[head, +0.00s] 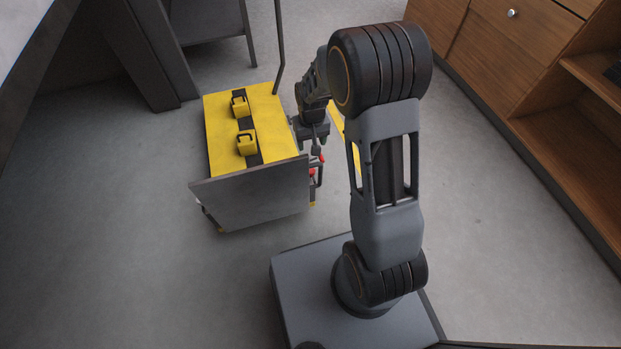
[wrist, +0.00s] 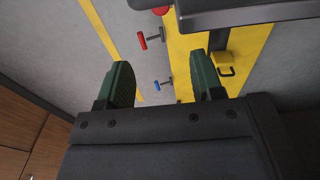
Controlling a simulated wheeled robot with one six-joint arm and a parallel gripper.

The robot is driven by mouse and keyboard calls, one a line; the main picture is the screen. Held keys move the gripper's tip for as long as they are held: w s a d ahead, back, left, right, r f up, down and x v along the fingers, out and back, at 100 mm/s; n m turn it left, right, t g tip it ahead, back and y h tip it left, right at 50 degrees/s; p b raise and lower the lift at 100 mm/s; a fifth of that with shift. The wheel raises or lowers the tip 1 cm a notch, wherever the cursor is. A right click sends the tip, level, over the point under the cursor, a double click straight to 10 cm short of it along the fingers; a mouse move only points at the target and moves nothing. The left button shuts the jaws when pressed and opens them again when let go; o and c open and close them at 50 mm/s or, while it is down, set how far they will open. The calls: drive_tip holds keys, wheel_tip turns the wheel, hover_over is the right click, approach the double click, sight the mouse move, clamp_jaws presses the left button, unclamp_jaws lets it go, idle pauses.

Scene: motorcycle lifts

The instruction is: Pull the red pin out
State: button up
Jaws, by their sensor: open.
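The red pin (wrist: 142,40) shows in the wrist view as a red handle on a short dark shaft, beside the yellow lift (wrist: 180,50). It lies beyond my gripper (wrist: 160,80), between and past the two green fingertips, and nothing touches it. My gripper is open and empty. In the head view my gripper (head: 316,143) is at the right side of the yellow lift (head: 275,115). Small red parts (head: 321,159) show just below it; I cannot tell which is the pin.
A round red knob (wrist: 160,10) is at the top of the wrist view, beside a dark bar (wrist: 240,12). A grey plate (head: 255,197) stands at the lift's near end. Wooden cabinets (head: 540,90) line the right.

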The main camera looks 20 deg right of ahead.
sight(311, 170)
wheel_tip(311, 170, down, 16)
drive_tip(key=b, duration=0.6)
drive_tip(key=shift+w+b, duration=0.15)
drive_tip(key=shift+b, duration=0.2)
drive_tip(key=shift+r, duration=0.1)
clamp_jaws()
